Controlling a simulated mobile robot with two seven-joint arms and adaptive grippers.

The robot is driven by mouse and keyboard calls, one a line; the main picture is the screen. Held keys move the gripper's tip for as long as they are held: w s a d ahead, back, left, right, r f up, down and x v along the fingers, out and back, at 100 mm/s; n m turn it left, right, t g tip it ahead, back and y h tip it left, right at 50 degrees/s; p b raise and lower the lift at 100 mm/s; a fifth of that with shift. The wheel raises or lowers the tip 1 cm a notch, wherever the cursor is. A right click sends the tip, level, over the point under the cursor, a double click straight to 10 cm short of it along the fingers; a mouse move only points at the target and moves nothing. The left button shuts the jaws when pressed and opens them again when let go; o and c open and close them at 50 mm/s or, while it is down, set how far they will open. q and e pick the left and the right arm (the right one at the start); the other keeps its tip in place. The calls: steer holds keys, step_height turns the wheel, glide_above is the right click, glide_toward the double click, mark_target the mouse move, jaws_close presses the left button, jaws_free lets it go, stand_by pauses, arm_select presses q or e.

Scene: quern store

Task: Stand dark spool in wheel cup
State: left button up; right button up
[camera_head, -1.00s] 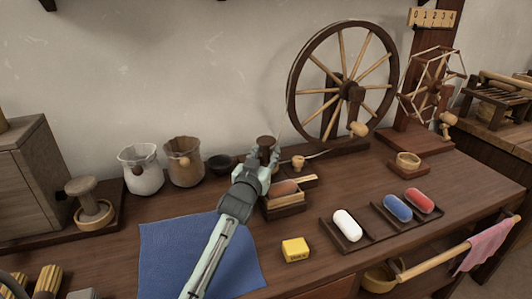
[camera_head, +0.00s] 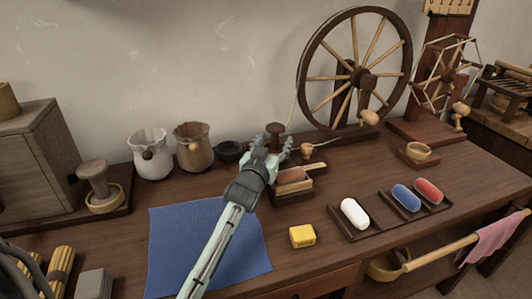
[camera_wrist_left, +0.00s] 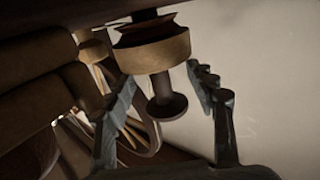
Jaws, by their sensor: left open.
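The dark spool (camera_head: 275,128) stands upright at the back of the table, left of the big spinning wheel (camera_head: 357,75). In the left wrist view the dark spool (camera_wrist_left: 165,102) shows upside down, its lower end inside a pale wooden ring cup (camera_wrist_left: 155,50) on a dark base. My left gripper (camera_head: 273,147) is open around the spool, with a finger on each side. In the wrist view both fingers stand apart from the spool, with a gap on each side. The cup is mostly hidden behind my gripper in the head view. My right gripper is not in view.
A small box (camera_head: 293,190) sits right beside my gripper. A dark bowl (camera_head: 230,151) and two jugs stand to its left. A second spool (camera_head: 94,178) stands in a ring at far left. A blue cloth (camera_head: 205,245), yellow block (camera_head: 302,236) and trays lie in front.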

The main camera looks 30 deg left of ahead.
arm_select(q)
steer(key=v, duration=1.1)
steer(key=shift+r, duration=0.2)
steer(key=shift+s, duration=0.1)
